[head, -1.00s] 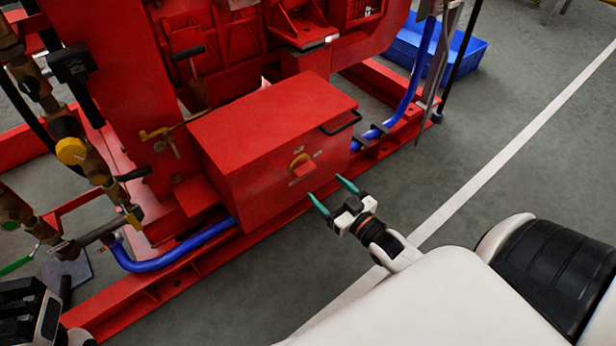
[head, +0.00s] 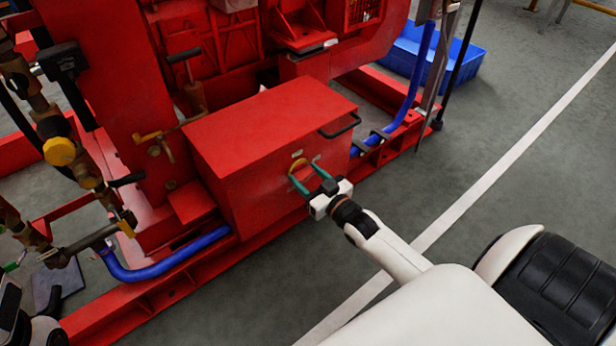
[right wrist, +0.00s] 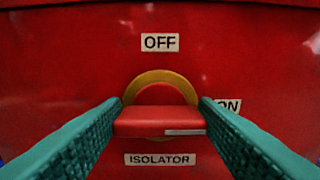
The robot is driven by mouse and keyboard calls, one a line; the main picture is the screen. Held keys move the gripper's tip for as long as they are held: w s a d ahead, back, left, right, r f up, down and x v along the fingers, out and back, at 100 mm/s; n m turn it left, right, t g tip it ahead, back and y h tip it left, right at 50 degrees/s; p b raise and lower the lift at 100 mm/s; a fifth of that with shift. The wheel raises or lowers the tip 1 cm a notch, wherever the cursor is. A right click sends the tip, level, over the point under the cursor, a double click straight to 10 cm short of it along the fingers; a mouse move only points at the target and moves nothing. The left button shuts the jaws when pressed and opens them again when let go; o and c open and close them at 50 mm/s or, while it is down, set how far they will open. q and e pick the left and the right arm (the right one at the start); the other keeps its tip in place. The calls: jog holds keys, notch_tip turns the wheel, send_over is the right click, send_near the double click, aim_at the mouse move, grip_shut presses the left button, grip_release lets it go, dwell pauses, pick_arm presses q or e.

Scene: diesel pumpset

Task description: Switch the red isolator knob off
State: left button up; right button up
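The red isolator knob is on the front of a red box (head: 250,185). In the right wrist view the knob (right wrist: 160,122) is a horizontal red bar in front of a yellow ring (right wrist: 162,78). A white mark on its right end points toward the ON label (right wrist: 229,106). The OFF label (right wrist: 158,42) is above it, the ISOLATOR label (right wrist: 160,160) below. My right gripper (head: 301,176) is open, its teal fingers either side of the knob's ends. I cannot tell whether they touch it. My left gripper's fingers are not visible.
A black handle (head: 340,126) sticks out at the box's right side. Blue hoses (head: 165,266) run beside the red base frame. Brass valves and pipes (head: 60,150) stand at the left.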

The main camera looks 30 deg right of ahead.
jog(key=c, duration=0.3)
jog(key=shift+c, duration=0.2)
